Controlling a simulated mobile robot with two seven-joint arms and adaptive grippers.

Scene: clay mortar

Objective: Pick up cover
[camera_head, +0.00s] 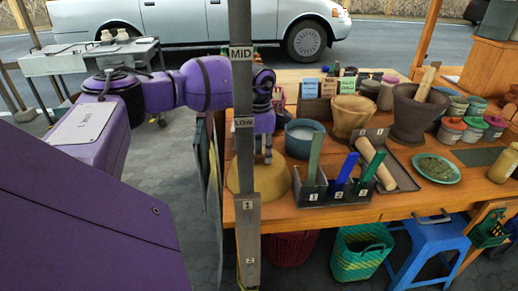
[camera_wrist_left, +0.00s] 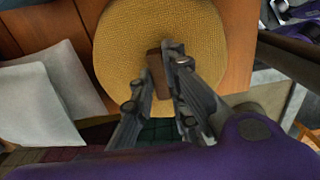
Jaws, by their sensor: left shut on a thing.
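The cover (camera_head: 274,186) is a round, woven, yellow-tan disc at the left end of the wooden table, partly hidden behind an upright post. In the left wrist view the cover (camera_wrist_left: 125,42) fills the upper middle, with a brown block-like handle (camera_wrist_left: 160,82) at its centre. My left gripper (camera_head: 264,152) points down above the cover. In the left wrist view its fingers (camera_wrist_left: 161,62) are shut on the handle, one on each side. I cannot tell whether the cover touches the table. My right gripper is not in view.
A teal bowl (camera_head: 304,138) stands close behind and right of the cover. A dark divided holder (camera_head: 312,190) with coloured tools is just to its right. The post (camera_head: 243,100) stands in front. Mortars (camera_head: 352,116), jars and a green plate (camera_head: 436,168) crowd the table farther right.

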